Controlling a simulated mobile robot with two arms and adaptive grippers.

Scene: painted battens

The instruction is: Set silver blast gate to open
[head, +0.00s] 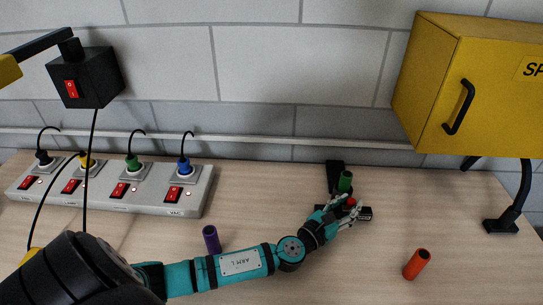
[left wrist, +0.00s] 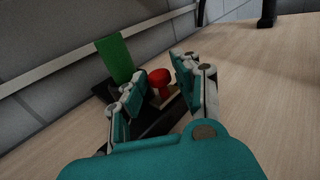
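A red knob (head: 350,203) on a short stem stands at a dark fixture (head: 335,175) on the bench, right of centre in the head view. A green piece (head: 345,181) stands just behind the knob. My left gripper (head: 353,207) is at the knob. In the left wrist view the red knob (left wrist: 160,80) shows between the two spread fingers, with visible gaps, and the green piece (left wrist: 115,58) is beyond at left. I cannot make out a silver part; the fixture's lower part is largely hidden by my gripper. My right gripper is not in view.
A power strip (head: 110,208) with several plugs and red switches lies at left. A purple cylinder (head: 211,240) stands near my left forearm. An orange-red cylinder (head: 416,264) is at right front. A yellow cabinet (head: 440,90) overhangs at upper right. The right-hand bench is mostly clear.

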